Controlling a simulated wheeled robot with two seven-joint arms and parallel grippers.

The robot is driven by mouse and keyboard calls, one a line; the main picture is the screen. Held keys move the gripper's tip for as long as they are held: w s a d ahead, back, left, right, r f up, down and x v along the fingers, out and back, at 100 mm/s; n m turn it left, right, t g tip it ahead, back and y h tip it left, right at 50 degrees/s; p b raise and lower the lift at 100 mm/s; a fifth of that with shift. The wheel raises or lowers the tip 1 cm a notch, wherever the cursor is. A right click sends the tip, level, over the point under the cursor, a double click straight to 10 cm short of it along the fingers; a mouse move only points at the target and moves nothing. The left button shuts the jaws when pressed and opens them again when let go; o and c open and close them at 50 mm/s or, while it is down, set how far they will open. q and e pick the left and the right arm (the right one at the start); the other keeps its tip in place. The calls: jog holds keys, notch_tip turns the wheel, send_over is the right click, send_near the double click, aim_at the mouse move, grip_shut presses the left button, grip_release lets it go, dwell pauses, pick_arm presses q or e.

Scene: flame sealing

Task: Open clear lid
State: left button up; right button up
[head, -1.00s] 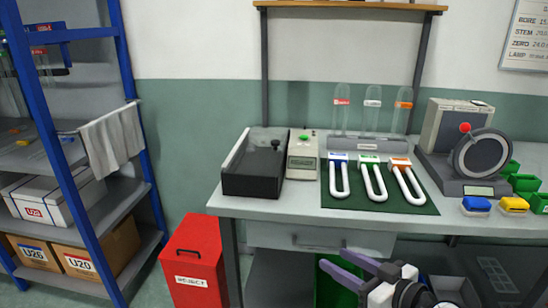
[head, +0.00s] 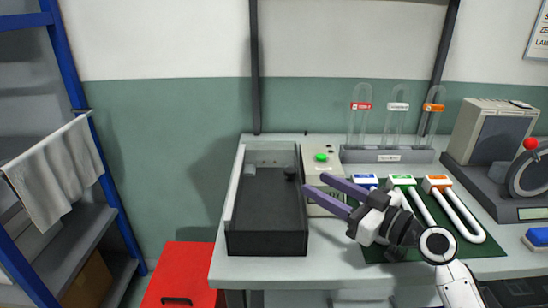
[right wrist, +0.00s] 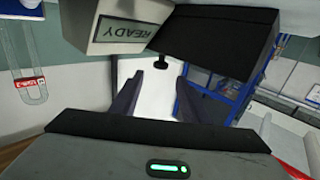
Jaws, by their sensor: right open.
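A dark open-looking box (head: 265,243) stands on the bench at its left end. A black knob (head: 290,173) sits near its back right side; the clear lid itself is too transparent to make out, so I cannot tell its exact position. My right gripper (head: 312,183) is open and empty, its two purple fingers pointing left at the box's right side, just short of the knob. In the right wrist view the knob (right wrist: 160,62) shows beyond and between the open fingertips, apart from them. My left gripper is out of view.
A beige device (head: 320,157) with a green button stands right beside the box; its display reads READY in the right wrist view. White U-shaped tubes (head: 457,212) lie on a green mat beneath my right arm. A red bin (head: 180,276) stands on the floor at left.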

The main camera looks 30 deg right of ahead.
aim_at(294, 172)
jog(key=p+x, duration=0.2)
jog(key=x, duration=0.6)
jog(key=shift+w+a+r+p, duration=0.2)
jog(key=shift+w+p, duration=0.05)
jog(key=shift+p, duration=0.15)
jog(key=shift+w+a+f, duration=0.1)
jog(key=shift+w, duration=0.45)
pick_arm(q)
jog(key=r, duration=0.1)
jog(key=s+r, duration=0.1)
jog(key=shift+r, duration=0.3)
pick_arm(e)
grip_shut()
